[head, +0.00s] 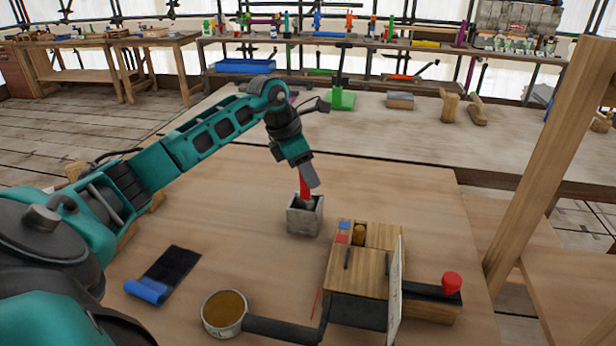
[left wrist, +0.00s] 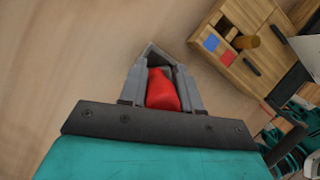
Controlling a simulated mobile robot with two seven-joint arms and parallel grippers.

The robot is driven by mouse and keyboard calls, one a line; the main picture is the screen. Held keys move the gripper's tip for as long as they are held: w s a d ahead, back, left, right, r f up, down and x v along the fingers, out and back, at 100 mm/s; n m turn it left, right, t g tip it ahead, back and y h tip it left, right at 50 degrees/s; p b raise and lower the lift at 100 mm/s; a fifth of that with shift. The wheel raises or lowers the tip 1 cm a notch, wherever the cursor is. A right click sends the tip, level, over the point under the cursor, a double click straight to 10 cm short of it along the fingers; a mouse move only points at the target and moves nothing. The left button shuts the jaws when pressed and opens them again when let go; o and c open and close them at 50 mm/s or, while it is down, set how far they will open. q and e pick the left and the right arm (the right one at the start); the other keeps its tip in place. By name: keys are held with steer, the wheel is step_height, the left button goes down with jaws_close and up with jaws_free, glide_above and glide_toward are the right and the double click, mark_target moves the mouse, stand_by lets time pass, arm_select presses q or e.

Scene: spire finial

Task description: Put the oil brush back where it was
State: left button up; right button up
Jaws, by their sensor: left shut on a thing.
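The oil brush shows as a red handle (head: 305,188) at the mouth of a square grey holder (head: 305,219) on the table. My left gripper (head: 307,176) is above the holder and shut on this red handle. In the left wrist view the red handle (left wrist: 161,91) sits between the two grey fingers, with the holder's open top (left wrist: 154,54) just beyond. The brush's lower end is hidden, so I cannot tell how deep it sits in the holder. My right gripper is not in view.
A wooden box (head: 357,272) with small compartments stands right of the holder. An open round tin (head: 224,311) is in front, and a dark mat with a blue roll (head: 147,291) lies at left. A wooden post (head: 548,165) rises at right. The table left of the holder is clear.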

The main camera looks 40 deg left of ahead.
arm_select(q)
steer(key=shift+f, duration=0.6)
steer(key=shift+f, duration=0.15)
steer(key=o, duration=1.1)
steer(key=shift+c, duration=0.2)
steer(key=v, duration=1.2)
steer(key=shift+d, duration=0.1)
